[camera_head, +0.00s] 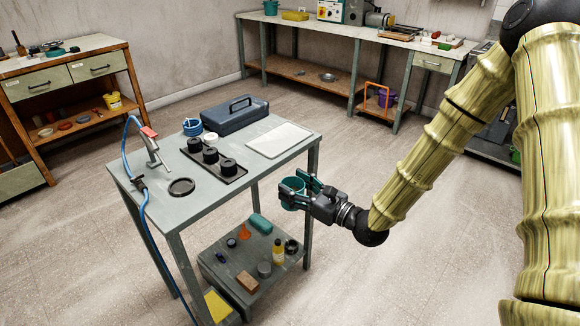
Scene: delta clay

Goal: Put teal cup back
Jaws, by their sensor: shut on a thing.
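The teal cup (291,193) is held by my gripper (309,190) off the right edge of the grey table, above the lower shelf's right side. My gripper reaches in from the right and is shut on the cup, with its fingers covering part of the cup's right side. The cup looks about upright. A grey table (222,165) stands left of the cup, and nothing lies between the cup and the table's right edge. Another teal container (271,8) stands on the far bench; I cannot tell if it is a cup.
The grey table carries a toolbox (235,115), a black tray with black cylinders (212,158), a pale flat board (279,140), a black disc (181,187) and a blue hose tool (152,146). Its lower shelf (222,268) holds several small items. The tabletop's front right is clear.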

